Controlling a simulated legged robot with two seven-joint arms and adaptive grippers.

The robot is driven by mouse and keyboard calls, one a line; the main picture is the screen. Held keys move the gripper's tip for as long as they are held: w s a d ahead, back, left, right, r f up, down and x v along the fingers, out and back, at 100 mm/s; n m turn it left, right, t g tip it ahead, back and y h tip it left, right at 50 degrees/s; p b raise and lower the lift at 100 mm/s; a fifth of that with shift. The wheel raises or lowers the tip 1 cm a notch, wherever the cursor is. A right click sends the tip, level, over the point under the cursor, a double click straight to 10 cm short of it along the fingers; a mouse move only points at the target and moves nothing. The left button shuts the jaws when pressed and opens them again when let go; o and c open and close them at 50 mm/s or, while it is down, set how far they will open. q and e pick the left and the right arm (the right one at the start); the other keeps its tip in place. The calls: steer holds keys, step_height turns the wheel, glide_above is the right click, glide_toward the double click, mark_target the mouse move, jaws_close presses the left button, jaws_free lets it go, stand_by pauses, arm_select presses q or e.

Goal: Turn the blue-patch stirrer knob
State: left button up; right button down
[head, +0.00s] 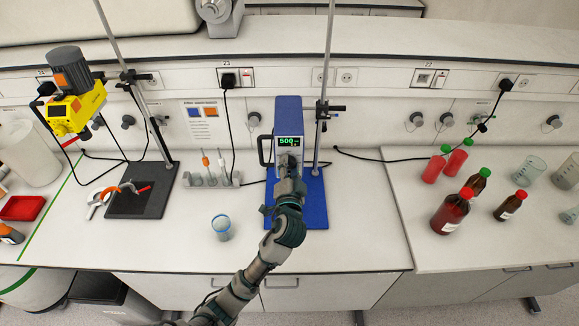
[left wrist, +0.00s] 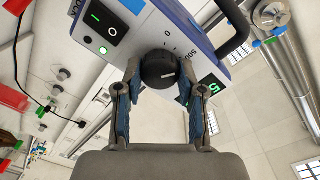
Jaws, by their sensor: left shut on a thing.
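The blue stirrer (head: 289,112) stands on a blue base plate (head: 314,205) at the middle of the bench, with its green display (head: 289,142) reading 500. In the left wrist view its white front panel carries a black round knob (left wrist: 158,70) with a pale pointer line, and a power switch (left wrist: 103,22) with a green light beside it. My left gripper (head: 289,165) is at the stirrer's front and covers the knob in the head view. In the left wrist view its two fingers (left wrist: 158,80) are closed on the knob's sides. My right gripper is out of view.
A yellow stirrer (head: 77,105) on a stand is at the left. A small beaker (head: 221,227) stands left of the blue base, near a rack (head: 212,178). Several bottles, including a red-brown one (head: 450,213), stand on the right bench. A metal rod (head: 324,90) rises behind the base.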

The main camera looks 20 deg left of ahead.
arm_select(q)
steer(key=shift+f, duration=0.1)
steer(key=o, duration=1)
steer(key=shift+o, duration=0.7)
steer(key=shift+w, duration=0.2)
steer(key=shift+s, duration=0.1)
steer(key=shift+s+d, duration=0.15)
steer(key=shift+s, duration=0.1)
steer(key=v, duration=1.1)
steer(key=shift+s, duration=0.1)
